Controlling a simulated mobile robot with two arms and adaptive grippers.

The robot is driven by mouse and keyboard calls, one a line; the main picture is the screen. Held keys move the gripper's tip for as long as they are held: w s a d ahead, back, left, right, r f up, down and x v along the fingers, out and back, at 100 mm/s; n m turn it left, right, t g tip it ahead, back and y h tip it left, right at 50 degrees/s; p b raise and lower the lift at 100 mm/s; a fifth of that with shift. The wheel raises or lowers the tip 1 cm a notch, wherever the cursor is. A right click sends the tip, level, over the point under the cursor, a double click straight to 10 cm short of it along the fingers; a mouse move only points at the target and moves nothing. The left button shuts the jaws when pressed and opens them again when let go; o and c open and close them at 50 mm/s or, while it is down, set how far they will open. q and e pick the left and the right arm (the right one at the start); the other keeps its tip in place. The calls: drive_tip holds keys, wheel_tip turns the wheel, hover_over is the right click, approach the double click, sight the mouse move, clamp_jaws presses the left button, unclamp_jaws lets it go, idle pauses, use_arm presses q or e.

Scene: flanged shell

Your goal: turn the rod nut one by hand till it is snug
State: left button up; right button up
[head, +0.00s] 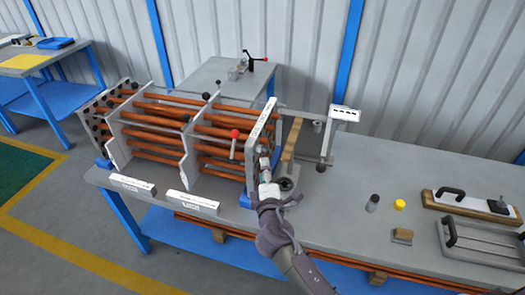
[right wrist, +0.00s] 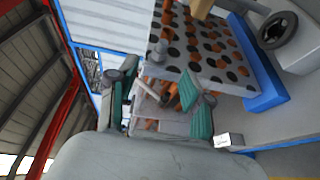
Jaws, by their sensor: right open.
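The tube bundle, with orange-brown tubes through pale plates, lies on the grey bench; its right end plate (head: 262,130) stands upright. My right gripper (head: 265,168) is at the lower front part of this plate. In the right wrist view the gripper (right wrist: 160,112) is open, its two teal-padded fingers spread apart. The end plate (right wrist: 205,55) with its dark and orange holes is beyond them. A small grey nut-like piece (right wrist: 157,50) sticks out near the plate's left edge, above the fingers. I cannot tell whether it is rod nut one. Nothing is clearly gripped. My left gripper is out of view.
A stand with a white head (head: 345,114) and a wooden bar (head: 292,140) are right of the end plate. A dark cylinder (head: 373,203), a yellow cap (head: 399,204) and handled plates (head: 485,240) lie farther right.

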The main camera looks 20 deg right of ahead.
sight(261, 152)
drive_tip(key=x, duration=0.8)
drive_tip(key=shift+w+a+f+p, duration=0.1)
drive_tip(key=shift+w+a+p, duration=0.05)
drive_tip(key=shift+w+p, duration=0.15)
drive_tip(key=shift+s, duration=0.1)
clamp_jaws()
